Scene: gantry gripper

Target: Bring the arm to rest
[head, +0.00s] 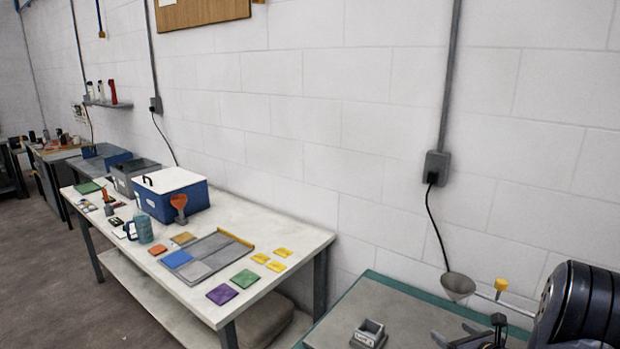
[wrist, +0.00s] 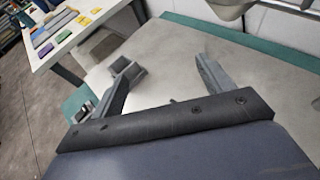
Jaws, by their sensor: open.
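My gripper (wrist: 160,78) is open in the wrist view, its two grey fingers spread with nothing held between the tips. It hangs over the grey-topped table (wrist: 180,55) with green edges. A small grey block-like holder (wrist: 128,74) lies beyond and near the left finger; I cannot tell the exact gap. In the head view the arm is at the lower right corner, partly cut off by the frame. The same holder (head: 369,333) stands on the near table (head: 395,300) to its left.
A grey funnel (head: 458,286) and a yellow-tipped rod (head: 500,286) are close to the arm by the wall. A white table (head: 290,238) at the left carries a blue box (head: 172,195), a grey tray (head: 222,243) and coloured tiles. Floor is open at the lower left.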

